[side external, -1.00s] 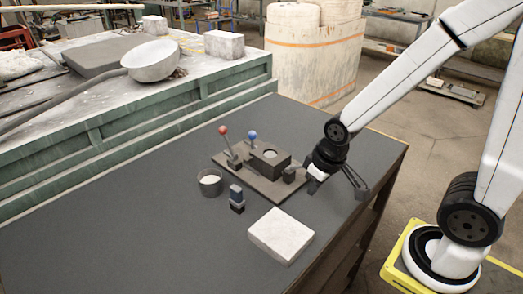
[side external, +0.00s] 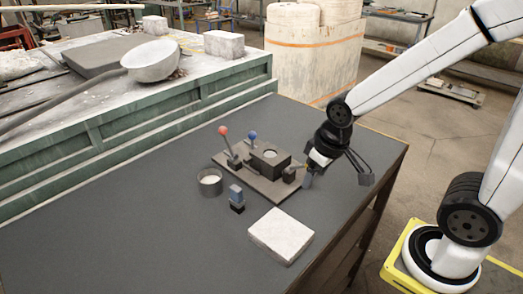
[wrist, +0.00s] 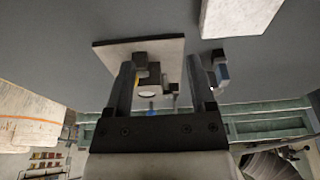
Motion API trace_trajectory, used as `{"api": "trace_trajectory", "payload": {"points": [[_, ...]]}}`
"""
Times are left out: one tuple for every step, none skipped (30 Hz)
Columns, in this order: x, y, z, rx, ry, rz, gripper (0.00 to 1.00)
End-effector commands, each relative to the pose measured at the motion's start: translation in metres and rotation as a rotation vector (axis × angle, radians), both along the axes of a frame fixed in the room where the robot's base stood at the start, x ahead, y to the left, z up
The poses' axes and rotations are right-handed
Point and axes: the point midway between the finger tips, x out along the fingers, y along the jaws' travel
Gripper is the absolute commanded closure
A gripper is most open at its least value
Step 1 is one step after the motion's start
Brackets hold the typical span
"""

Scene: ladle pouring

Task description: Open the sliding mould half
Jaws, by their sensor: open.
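The mould is a dark block (side external: 268,160) with a round opening in its top, on a flat base plate (side external: 262,187). A smaller dark piece (side external: 291,175) stands at its near right end; I cannot tell whether the mould halves are parted. A red-knobbed lever (side external: 223,131) and a blue-knobbed lever (side external: 253,135) rise at the back left. My gripper (side external: 338,178) is open and empty, just right of the mould. In the wrist view, its fingers (wrist: 160,80) are spread, with the mould parts seen between them and the plate (wrist: 108,55) beyond.
A small round cup (side external: 210,183) and a small blue-and-black upright object (side external: 237,196) stand left of the plate. A pale slab (side external: 280,236) lies in front. The dark table's front left is clear. A ladle (side external: 151,61) rests on the green bench behind.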

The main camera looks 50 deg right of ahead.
Motion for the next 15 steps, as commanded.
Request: {"api": "trace_trajectory", "payload": {"points": [[0.001,0.0,0.009,0.0,-0.005,0.0,0.29],[0.001,0.0,0.014,0.0,-0.006,0.0,0.29],[0.001,0.0,0.02,0.0,-0.006,0.0,0.29],[0.0,0.0,0.025,0.0,-0.006,0.0,0.29],[0.001,0.0,0.029,0.0,-0.004,0.0,0.29],[0.001,0.0,0.034,0.0,-0.005,0.0,0.29],[0.001,0.0,0.038,0.0,-0.004,0.0,0.29],[0.001,0.0,0.042,0.0,-0.004,0.0,0.29],[0.0,0.0,0.047,0.0,-0.004,0.0,0.29],[0.0,0.0,0.051,0.0,-0.004,0.0,0.29],[0.0,0.0,0.055,0.0,-0.003,0.0,0.29],[0.001,0.0,0.058,0.0,-0.003,0.0,0.29],[0.0,0.0,0.061,0.0,-0.002,0.0,0.29],[0.001,0.0,0.064,0.0,-0.002,0.0,0.29],[0.001,0.0,0.068,0.0,-0.001,0.0,0.29]]}}
